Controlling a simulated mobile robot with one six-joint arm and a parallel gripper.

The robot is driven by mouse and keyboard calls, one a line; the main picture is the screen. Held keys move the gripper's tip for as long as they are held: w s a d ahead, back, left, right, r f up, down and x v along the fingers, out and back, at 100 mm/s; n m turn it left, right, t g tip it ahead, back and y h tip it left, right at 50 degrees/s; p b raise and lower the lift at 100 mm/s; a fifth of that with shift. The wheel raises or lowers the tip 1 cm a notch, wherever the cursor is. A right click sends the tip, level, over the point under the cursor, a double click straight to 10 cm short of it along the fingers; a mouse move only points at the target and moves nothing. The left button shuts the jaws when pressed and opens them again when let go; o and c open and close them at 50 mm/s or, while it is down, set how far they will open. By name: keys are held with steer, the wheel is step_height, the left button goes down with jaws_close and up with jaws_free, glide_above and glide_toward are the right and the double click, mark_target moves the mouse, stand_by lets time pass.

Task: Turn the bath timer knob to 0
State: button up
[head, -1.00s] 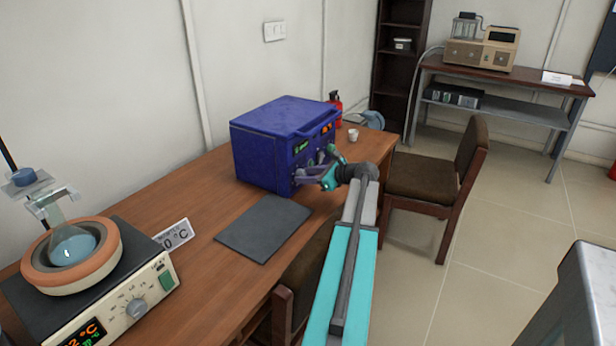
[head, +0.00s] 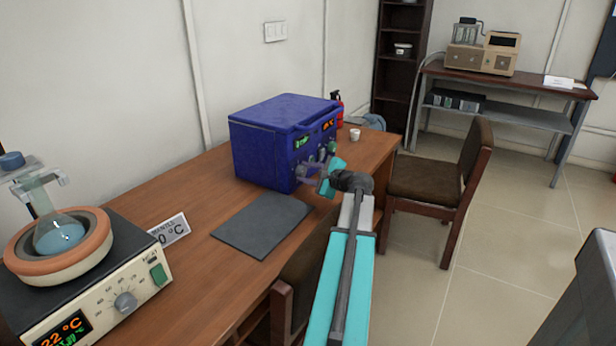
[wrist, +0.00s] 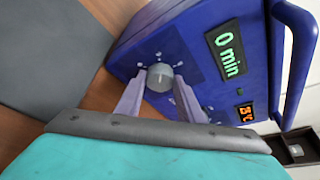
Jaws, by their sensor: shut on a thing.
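The blue bath (head: 262,150) stands on the wooden desk, its control face turned toward my arm. In the wrist view its timer knob (wrist: 160,77), grey and round with tick marks around it, sits between my two fingers. My gripper (wrist: 159,88) is shut on this knob, one finger on each side. The green timer display (wrist: 227,52) beside it reads "0 min". It also shows, small, in the head view (head: 302,142). My gripper (head: 306,172) there is at the bath's front face, and the knob is mostly hidden behind it.
An orange display (wrist: 245,113) and a blue handle (wrist: 296,62) are on the same face. A dark mat (head: 262,225) lies before the bath. A heater with a flask (head: 62,238) stands at left. Chairs (head: 440,180) stand along the desk's right side.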

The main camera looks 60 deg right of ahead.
stand_by(0.4)
steer(key=o, duration=1.1)
steer(key=shift+c, duration=0.2)
